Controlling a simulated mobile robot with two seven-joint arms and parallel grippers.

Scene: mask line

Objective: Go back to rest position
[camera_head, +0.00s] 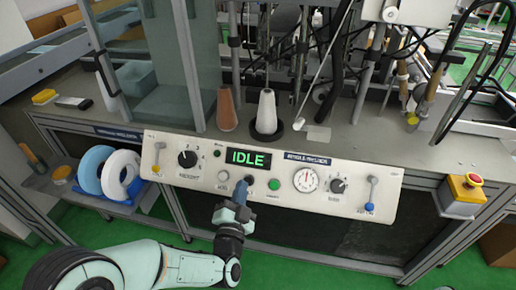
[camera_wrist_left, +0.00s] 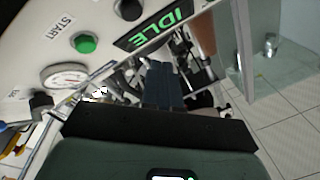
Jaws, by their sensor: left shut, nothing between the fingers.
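The fingertips are just below the green IDLE display (camera_head: 248,158), which also shows in the left wrist view (camera_wrist_left: 155,27). I cannot tell whether they touch the panel. The green button (camera_head: 273,184) is just right of the fingers. My right gripper is not in view.
The panel has a dial (camera_head: 187,159), a gauge (camera_head: 305,180) and a blue-tipped lever (camera_head: 371,194). A red emergency stop (camera_head: 474,179) is at right. White and blue rolls (camera_head: 121,172) stand on a shelf at left. Yarn cones (camera_head: 266,112) stand behind. Green floor (camera_head: 300,272) shows in front.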

